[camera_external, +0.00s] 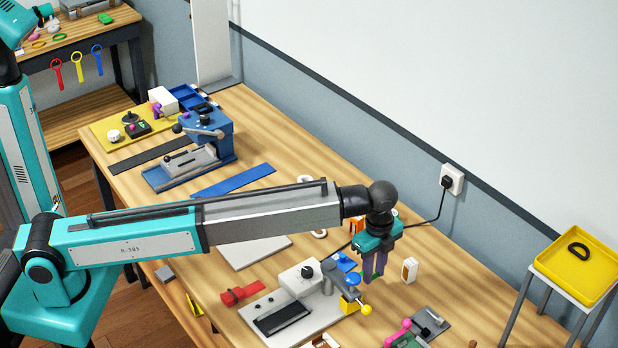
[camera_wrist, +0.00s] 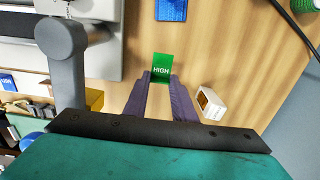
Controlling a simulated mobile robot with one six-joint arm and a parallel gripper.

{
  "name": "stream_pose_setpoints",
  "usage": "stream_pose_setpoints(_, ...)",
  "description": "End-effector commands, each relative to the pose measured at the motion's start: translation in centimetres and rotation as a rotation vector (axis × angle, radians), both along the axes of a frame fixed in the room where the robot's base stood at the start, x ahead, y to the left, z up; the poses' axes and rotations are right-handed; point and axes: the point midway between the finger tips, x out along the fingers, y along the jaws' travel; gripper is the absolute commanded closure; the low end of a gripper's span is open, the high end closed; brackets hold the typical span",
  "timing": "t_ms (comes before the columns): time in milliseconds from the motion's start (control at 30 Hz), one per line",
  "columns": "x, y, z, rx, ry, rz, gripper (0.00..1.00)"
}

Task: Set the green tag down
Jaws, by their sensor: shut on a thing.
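The green tag (camera_wrist: 161,66) reads "HIGH" and sits between the fingertips of my gripper (camera_wrist: 160,82) in the wrist view. My gripper (camera_external: 374,272) is shut on it, pointing down at the table. In the external view only a small green bit of the tag shows between the purple fingers. The wooden table (camera_external: 405,314) lies beneath. I cannot tell whether the tag touches the table or hangs just above it.
A white and orange block (camera_external: 409,270) stands right of my gripper, also in the wrist view (camera_wrist: 209,104). A blue piece (camera_wrist: 171,10) lies ahead. Bare wood shows around the tag.

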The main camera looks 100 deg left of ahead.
Motion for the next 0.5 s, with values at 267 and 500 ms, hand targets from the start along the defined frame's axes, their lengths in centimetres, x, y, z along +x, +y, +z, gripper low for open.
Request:
stream_pose_setpoints(267,-0.1,0.0,-2.3,-0.001,0.002,0.0,1.0)
stream_pose_setpoints(500,0.0,0.0,-3.6,0.0,0.0,0.0,1.0)
